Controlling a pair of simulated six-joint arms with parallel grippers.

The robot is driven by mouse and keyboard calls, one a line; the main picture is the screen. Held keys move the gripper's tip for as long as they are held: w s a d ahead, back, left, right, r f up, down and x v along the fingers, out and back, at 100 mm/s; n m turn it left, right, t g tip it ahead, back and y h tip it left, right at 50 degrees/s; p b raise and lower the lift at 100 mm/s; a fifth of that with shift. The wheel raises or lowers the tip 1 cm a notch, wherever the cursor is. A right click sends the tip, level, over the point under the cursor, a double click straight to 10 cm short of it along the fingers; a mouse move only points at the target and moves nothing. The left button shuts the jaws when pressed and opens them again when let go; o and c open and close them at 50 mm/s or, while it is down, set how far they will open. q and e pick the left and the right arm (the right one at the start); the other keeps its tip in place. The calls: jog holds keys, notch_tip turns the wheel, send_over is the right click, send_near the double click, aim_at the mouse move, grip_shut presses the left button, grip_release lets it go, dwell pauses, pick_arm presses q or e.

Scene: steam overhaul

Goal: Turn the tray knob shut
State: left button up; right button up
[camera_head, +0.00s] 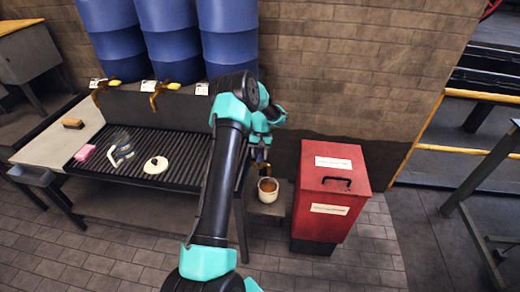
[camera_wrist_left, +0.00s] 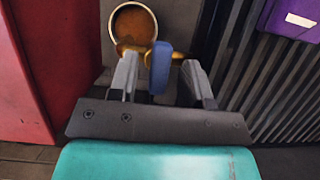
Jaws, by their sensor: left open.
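The tray knob is a flat blue handle (camera_wrist_left: 161,66) on a brass tap (camera_wrist_left: 178,56), seen in the left wrist view. My left gripper (camera_wrist_left: 160,78) is open, with one finger on each side of the knob and a visible gap on both sides. In the head view the left gripper (camera_head: 262,140) is at the right end of the slatted tray (camera_head: 190,172). The brass tap (camera_head: 262,167) shows just below it, and the knob is hidden there by the gripper. My right gripper is not in view.
A pot with brown liquid (camera_head: 267,190) stands below the tap. A red lidded bin (camera_head: 325,198) stands close to the right. Blue barrels (camera_head: 230,50) stand behind the tray. A jug (camera_head: 121,154), pink sponge (camera_head: 85,152) and white round piece (camera_head: 156,165) lie on the tray.

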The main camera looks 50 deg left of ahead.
pick_arm(q)
jog(key=v, duration=1.7)
jog(key=shift+r, duration=0.2)
